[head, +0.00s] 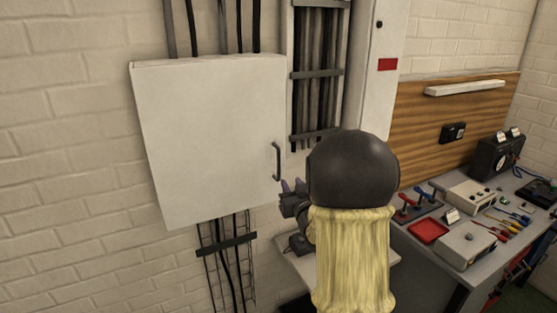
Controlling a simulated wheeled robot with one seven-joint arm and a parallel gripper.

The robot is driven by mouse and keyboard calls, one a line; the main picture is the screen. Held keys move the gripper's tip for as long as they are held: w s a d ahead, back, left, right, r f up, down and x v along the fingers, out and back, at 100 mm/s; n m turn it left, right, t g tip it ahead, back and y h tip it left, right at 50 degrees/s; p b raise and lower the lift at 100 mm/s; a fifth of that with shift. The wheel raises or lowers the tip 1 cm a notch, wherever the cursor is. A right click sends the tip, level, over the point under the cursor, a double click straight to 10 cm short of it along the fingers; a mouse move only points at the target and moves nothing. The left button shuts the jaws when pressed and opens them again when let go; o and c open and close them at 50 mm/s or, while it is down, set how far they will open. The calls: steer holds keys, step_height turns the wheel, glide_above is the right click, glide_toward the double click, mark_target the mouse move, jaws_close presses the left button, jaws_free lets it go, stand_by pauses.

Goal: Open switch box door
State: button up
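The switch box (215,135) is a large white box on the brick wall, left of the middle in the head view. Its front door looks shut. A dark upright bar handle (277,161) sits near the door's right edge.
Dark cables run above and below the box. A cable rack (318,75) and a white cabinet (377,100) stand to its right. A workbench (462,270) with tools, a red tray (428,231) and instruments is at the right. The wall left of the box is bare.

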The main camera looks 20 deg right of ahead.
mark_target(279, 163)
steer(key=w+p, duration=0.2)
steer(key=w, duration=0.2)
steer(key=w+d+p, duration=0.1)
steer(key=w+p, duration=0.1)
steer(key=w, duration=0.3)
steer(key=w+d+p, duration=0.1)
steer(key=w+p, duration=0.2)
steer(key=w, duration=0.1)
steer(key=shift+w+d+r, duration=0.1)
steer(key=shift+w+r, duration=0.05)
steer(key=shift+w, duration=0.6)
steer(key=shift+c, duration=0.2)
jaws_close()
